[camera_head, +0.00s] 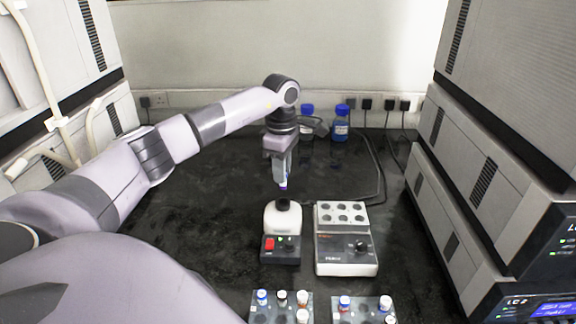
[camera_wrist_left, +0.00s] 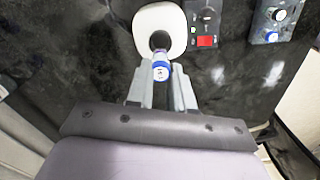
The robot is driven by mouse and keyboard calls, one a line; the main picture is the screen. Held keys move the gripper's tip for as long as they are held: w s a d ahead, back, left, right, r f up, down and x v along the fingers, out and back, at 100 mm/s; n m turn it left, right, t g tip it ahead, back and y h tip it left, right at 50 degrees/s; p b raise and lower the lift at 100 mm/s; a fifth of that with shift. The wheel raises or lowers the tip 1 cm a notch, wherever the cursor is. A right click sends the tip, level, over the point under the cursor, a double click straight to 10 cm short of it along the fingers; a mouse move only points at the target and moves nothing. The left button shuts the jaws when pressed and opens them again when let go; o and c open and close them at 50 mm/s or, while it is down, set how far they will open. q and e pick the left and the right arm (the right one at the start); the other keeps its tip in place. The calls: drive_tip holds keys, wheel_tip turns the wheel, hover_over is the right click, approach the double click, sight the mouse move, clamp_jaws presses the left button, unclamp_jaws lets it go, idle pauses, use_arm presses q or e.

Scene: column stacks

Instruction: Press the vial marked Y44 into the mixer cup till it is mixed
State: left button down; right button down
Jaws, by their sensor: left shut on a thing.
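My left gripper (camera_head: 284,178) points straight down above the mixer and is shut on a vial (camera_head: 283,187). In the left wrist view the vial (camera_wrist_left: 161,71) shows a blue and white cap between the fingertips (camera_wrist_left: 160,76). The mark on it is too small to read. The mixer (camera_head: 283,219) is a white rounded body with a dark cup (camera_head: 283,204) on top and a red switch in front. The vial is just above or at the cup; I cannot tell whether they touch. My right gripper is not in view.
A white block heater (camera_head: 346,255) with a grey well plate stands right of the mixer. Two racks of capped vials (camera_head: 281,318) (camera_head: 362,318) stand at the front. Blue-capped bottles (camera_head: 341,128) stand at the back. Large instruments (camera_head: 500,170) flank the dark bench.

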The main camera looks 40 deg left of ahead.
sight(282, 188)
use_arm(q)
drive_tip(key=shift+f+b, duration=1.75)
drive_tip(key=shift+f, duration=0.2)
drive_tip(key=shift+p, duration=0.4)
drive_tip(key=shift+f, duration=0.7)
idle(0.6)
drive_tip(key=shift+f, duration=0.2)
